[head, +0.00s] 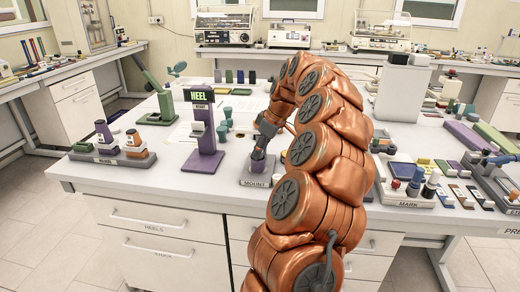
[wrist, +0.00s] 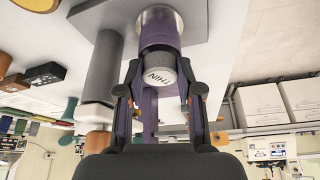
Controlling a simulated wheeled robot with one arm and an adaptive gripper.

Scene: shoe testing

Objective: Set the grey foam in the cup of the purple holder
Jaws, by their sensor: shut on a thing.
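The purple holder (wrist: 158,40) shows at the middle top of the wrist view, with a metal ring at its base. A round grey piece lettered THIN, which looks like the grey foam (wrist: 160,76), is at its near end. My gripper (wrist: 159,88) is shut with its fingertips either side of this piece. I cannot tell how deep it sits in the cup. In the head view my gripper (head: 260,154) points down over the purple holder (head: 257,165), which stands on a grey base lettered MOUNT (head: 256,183). The foam is not clear there.
A purple stand with a HEEL sign (head: 204,160) is close to the left. A tray of bottles (head: 113,158) lies farther left. Small green pieces (head: 222,130) stand behind. A tray lettered MARK (head: 408,203) is to the right. The front table edge is bare.

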